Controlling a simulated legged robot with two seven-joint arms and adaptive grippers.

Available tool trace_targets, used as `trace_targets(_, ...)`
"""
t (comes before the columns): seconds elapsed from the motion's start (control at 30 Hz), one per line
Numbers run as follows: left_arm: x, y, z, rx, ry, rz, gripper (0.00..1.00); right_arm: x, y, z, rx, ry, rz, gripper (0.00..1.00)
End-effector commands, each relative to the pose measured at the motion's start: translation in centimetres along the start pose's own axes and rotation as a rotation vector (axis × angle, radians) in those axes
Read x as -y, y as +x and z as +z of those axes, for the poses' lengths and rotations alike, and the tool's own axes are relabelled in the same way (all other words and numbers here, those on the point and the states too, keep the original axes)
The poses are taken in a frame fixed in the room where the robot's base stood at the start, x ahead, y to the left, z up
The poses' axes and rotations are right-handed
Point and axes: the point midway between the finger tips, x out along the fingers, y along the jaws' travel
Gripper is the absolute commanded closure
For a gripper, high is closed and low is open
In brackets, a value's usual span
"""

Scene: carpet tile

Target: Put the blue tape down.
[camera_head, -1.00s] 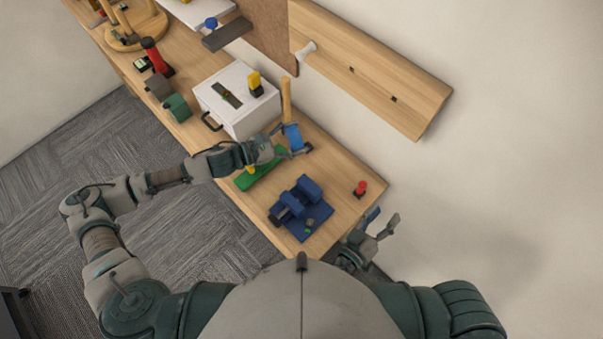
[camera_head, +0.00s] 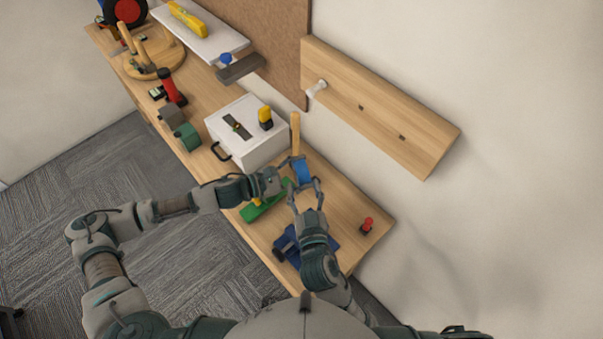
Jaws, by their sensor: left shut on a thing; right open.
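The blue tape (camera_head: 303,171) is a small blue piece above the workbench, in front of an upright wooden handle or post. My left gripper (camera_head: 287,172) reaches in from the left and is shut on it. My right gripper (camera_head: 304,185) is open, its two fingers spread on either side of the tape's lower end. I cannot tell whether the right fingers touch it, or whether the tape rests on anything. The fingers partly hide the tape's edges.
A green tool (camera_head: 258,209) lies below the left gripper. A dark blue fixture (camera_head: 328,246) is partly hidden under my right arm. A white drawer box (camera_head: 240,146) stands behind left. A red knob (camera_head: 367,225) sits near the right edge, with bare bench (camera_head: 350,197) around it.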

Motion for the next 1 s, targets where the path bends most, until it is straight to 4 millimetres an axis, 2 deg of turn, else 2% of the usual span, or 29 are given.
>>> trace_targets(0.1, 0.0, 0.0, 0.1, 0.001, 0.001, 0.000, 0.67, 0.0, 2.4, -0.1, -0.003, -0.004, 0.001, 0.44)
trace_targets(0.3, 0.1, 0.0, 0.1, 0.001, 0.001, 0.000, 0.67, 0.0, 5.2, 0.0, -0.001, -0.002, 0.002, 0.44)
trace_targets(0.47, 0.1, 0.0, 0.1, 0.001, 0.001, 0.000, 0.67, -0.1, 6.1, 0.0, 0.000, -0.001, 0.002, 0.44)
trace_targets(0.73, 0.1, 0.0, 0.1, 0.001, 0.001, 0.000, 0.67, -0.1, 6.3, 0.0, 0.001, -0.001, 0.002, 0.44)
trace_targets(0.77, 0.1, 0.0, 0.1, 0.001, 0.001, 0.000, 0.67, -0.1, 6.2, 0.0, 0.001, -0.001, 0.002, 0.49)
trace_targets(0.93, 0.1, 0.0, 0.1, 0.001, 0.001, 0.000, 0.67, 0.0, 6.2, 0.0, 0.000, 0.000, 0.001, 0.92)
trace_targets(0.97, 0.1, 0.0, 0.1, 0.001, 0.001, 0.000, 0.67, 0.0, 6.2, 0.0, 0.000, 0.000, 0.000, 0.94)
trace_targets(1.0, 0.1, 0.0, 0.1, 0.001, 0.001, -0.001, 0.29, 0.0, 6.2, 0.0, 0.000, 0.000, 0.000, 0.94)
